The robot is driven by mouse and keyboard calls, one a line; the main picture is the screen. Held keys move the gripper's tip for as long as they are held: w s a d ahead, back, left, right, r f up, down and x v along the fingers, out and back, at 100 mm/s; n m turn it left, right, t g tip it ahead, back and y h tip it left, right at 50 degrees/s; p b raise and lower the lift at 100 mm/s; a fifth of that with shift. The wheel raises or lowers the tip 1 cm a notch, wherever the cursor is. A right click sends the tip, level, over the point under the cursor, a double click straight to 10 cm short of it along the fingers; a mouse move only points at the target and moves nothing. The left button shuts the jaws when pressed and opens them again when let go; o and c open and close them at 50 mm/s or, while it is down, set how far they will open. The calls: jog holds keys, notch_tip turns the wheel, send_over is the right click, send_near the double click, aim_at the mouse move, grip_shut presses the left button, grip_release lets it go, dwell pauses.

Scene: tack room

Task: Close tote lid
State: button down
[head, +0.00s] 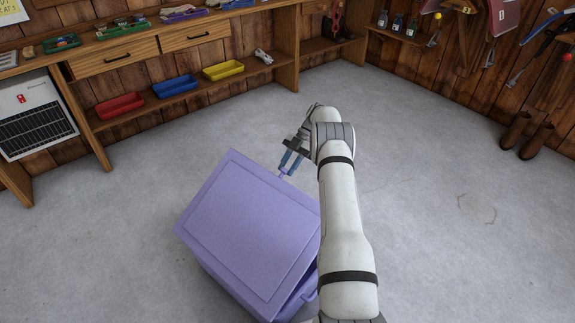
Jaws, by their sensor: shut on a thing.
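The purple tote (226,284) stands on the floor in front of me. Its lid (245,225) covers the top and slopes, with a dark gap between lid and body at the lower right. My forearm hides the right part of the tote and lid, so how far the lid stands open there cannot be told.
A wooden workbench with drawers (150,55) runs along the back wall, with red (120,107), blue (174,87) and yellow (223,70) trays on its lower shelf. A white heater (35,115) stands at left. Brown boots (527,135) stand at right. The floor around the tote is clear.

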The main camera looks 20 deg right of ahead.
jog(key=c, duration=1.1)
grip_release()
jog(key=shift+a, duration=0.1)
jog(key=shift+r, duration=0.1)
notch_tip(320, 180, up, 10)
jog(key=shift+f+p, duration=0.1)
jog(key=shift+p, duration=1.15)
